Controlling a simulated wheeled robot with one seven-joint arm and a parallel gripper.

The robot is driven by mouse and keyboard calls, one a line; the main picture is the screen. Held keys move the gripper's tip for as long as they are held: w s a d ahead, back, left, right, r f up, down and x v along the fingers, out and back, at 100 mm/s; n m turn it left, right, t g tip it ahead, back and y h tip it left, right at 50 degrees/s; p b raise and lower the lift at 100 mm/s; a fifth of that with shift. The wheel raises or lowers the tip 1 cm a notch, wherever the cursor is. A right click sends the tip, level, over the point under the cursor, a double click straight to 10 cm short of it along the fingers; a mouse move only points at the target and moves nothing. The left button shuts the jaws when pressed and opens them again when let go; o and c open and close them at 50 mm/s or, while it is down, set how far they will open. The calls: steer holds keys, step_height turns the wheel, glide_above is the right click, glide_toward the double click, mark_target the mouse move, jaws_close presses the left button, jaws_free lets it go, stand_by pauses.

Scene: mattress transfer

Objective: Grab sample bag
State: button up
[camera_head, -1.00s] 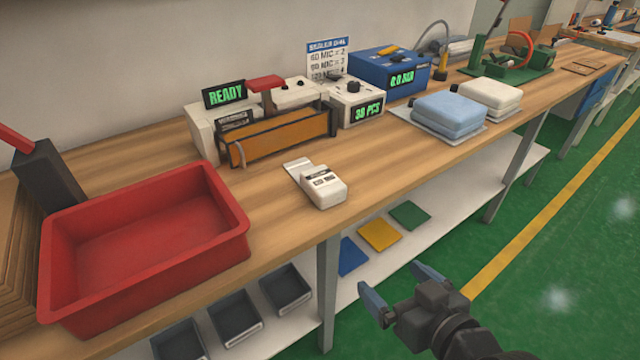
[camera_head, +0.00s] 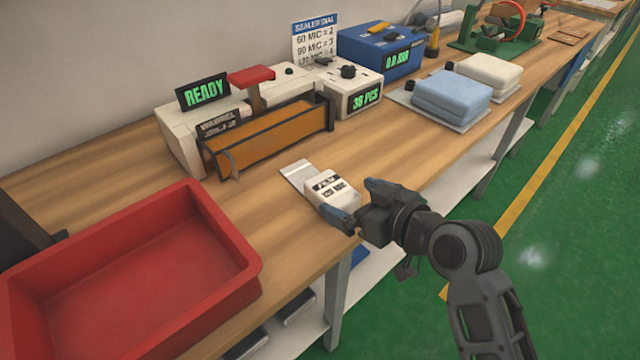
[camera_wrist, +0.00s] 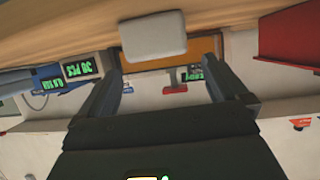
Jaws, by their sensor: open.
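The sample bag (camera_head: 333,192) is a small white pouch with a dark printed label and a clear flap at its far left end. It lies on the wooden bench (camera_head: 280,228) near the front edge. My gripper (camera_head: 347,200) is open at the near right side of the bag, its fingers pointing toward it. In the head view one finger overlaps the bag's near corner; I cannot tell if they touch. In the wrist view the bag (camera_wrist: 153,38) shows as a pale block ahead of the open fingers (camera_wrist: 162,75), with nothing between them.
A red tray (camera_head: 130,270) stands at the left front of the bench. Behind the bag is the sealer (camera_head: 270,138) with an orange front and a READY display. A blue box (camera_head: 385,55) and blue and white stacked bags (camera_head: 451,97) are further right. Bench around the bag is clear.

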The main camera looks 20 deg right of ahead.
mark_target(335, 190)
steer(key=p+x, duration=0.1)
steer(key=x, duration=0.6)
steer(key=shift+w, duration=0.25)
steer(key=c, duration=1.1)
